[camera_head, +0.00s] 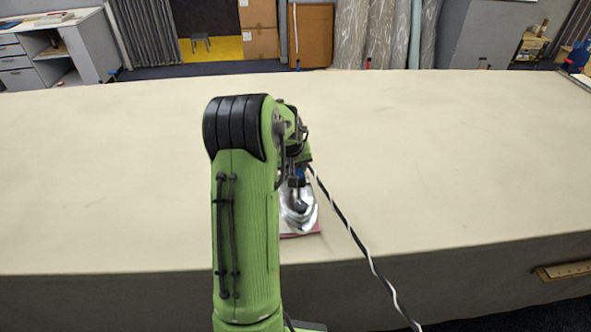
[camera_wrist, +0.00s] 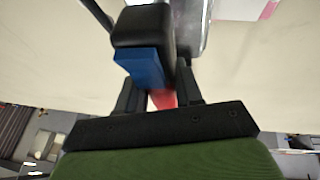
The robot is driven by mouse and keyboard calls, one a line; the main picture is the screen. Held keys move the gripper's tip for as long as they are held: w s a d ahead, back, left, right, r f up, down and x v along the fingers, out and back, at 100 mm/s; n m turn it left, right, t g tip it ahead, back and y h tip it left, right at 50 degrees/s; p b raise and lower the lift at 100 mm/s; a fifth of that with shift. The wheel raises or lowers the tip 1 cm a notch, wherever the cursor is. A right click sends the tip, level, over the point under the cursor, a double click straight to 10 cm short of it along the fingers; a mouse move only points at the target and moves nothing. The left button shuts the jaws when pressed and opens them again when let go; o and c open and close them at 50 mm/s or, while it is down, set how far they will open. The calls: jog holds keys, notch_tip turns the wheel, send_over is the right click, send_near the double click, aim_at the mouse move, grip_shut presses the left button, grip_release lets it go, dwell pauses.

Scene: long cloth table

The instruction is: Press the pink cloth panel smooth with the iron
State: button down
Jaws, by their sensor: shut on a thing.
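The iron (camera_head: 298,212) has a silver body and stands on the table near its front edge, right of my green arm in the head view. Its black handle (camera_wrist: 145,22) and a blue part (camera_wrist: 142,68) fill the upper middle of the wrist view. My gripper (camera_wrist: 158,84) is shut on the iron's handle. Whether the panel is smooth cannot be told.
A black and white cord (camera_head: 355,240) runs from the iron down to the lower right. The long cream cloth table (camera_head: 450,150) is clear on both sides. A wooden strip (camera_head: 565,270) is on the table's front face at the right. Boxes and fabric rolls stand behind.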

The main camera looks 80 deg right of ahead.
jog(key=shift+d+r+p, duration=0.1)
jog(key=shift+r+p, duration=0.45)
jog(key=shift+r, duration=0.8)
notch_tip(320, 180, up, 6)
jog(key=p, duration=0.4)
jog(key=shift+r, duration=0.1)
